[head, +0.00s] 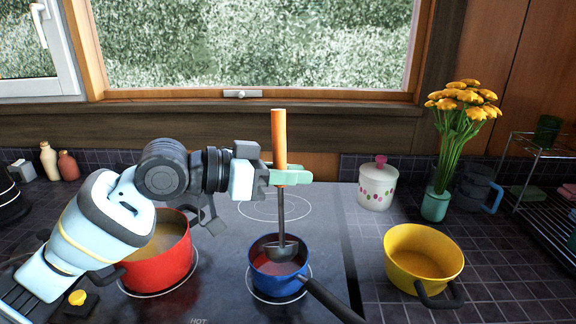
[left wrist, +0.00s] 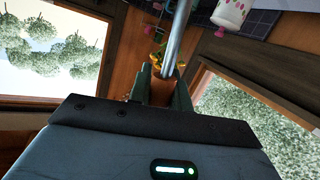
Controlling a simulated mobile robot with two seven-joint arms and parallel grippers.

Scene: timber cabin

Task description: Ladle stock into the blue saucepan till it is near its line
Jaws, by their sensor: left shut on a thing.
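My left gripper (head: 290,175) is shut on the orange handle of the ladle (head: 279,140), which hangs upright with its bowl down. The ladle's bowl is in the mouth of the blue saucepan (head: 272,288), above reddish liquid; I cannot tell whether it touches the liquid. The fill line does not show. The red pot (head: 178,262) at the left holds yellowish-brown stock (head: 165,240), partly hidden behind my left arm. In the left wrist view the gripper's fingers (left wrist: 163,92) close around the ladle, whose metal shaft (left wrist: 178,35) runs upward. My right gripper is not in view.
A yellow pot (head: 424,256) stands on the tiled counter to the right. A white lidded jar (head: 376,188), a vase of yellow flowers (head: 434,204) and a wire rack (head: 545,190) are behind it. The blue saucepan's dark handle (head: 330,300) points toward the front right.

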